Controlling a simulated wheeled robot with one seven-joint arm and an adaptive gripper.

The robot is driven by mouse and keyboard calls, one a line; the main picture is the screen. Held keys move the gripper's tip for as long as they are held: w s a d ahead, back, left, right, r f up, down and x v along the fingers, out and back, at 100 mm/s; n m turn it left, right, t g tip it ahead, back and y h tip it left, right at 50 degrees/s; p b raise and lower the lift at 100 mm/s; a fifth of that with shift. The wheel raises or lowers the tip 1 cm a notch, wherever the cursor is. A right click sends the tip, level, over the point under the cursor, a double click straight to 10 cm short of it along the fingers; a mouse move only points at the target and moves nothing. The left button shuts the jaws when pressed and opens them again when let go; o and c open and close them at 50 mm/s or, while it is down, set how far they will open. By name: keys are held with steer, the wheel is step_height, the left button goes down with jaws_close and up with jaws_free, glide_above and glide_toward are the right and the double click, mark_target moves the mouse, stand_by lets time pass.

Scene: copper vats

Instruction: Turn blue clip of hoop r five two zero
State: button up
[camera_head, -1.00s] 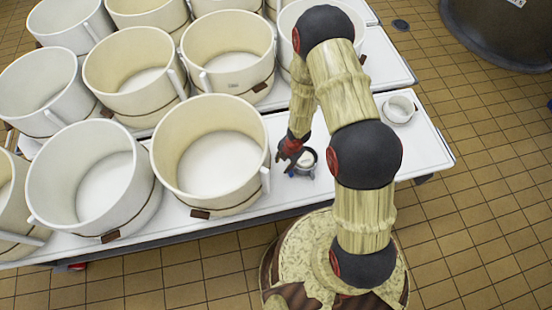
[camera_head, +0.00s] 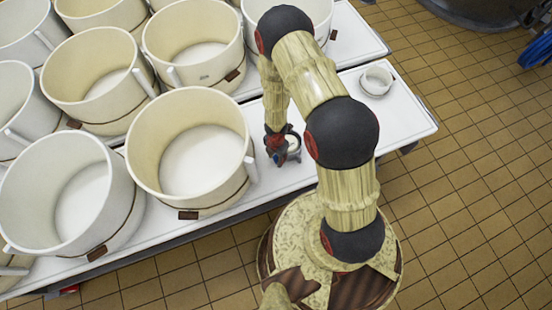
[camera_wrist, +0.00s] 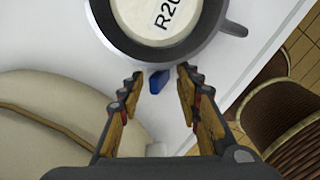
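A small round hoop with a dark rim and a pale top (camera_wrist: 155,20) is at the top of the wrist view, partly cut off. Its label starts with "R2" and the rest is out of frame. A blue clip (camera_wrist: 157,84) sticks out from the hoop's near edge. My gripper (camera_wrist: 160,74) is open, with one finger on each side of the clip and a gap to both. In the head view the hoop (camera_head: 293,146) stands on the white table, and my gripper (camera_head: 279,156) is at its left side, partly covering it.
Several big cream vats crowd the white table (camera_head: 315,168) to the left; the nearest vat (camera_head: 190,150) stands close beside my gripper. A small white bowl (camera_head: 376,80) sits at the table's right end.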

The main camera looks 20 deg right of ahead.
steer(key=shift+c, duration=0.9)
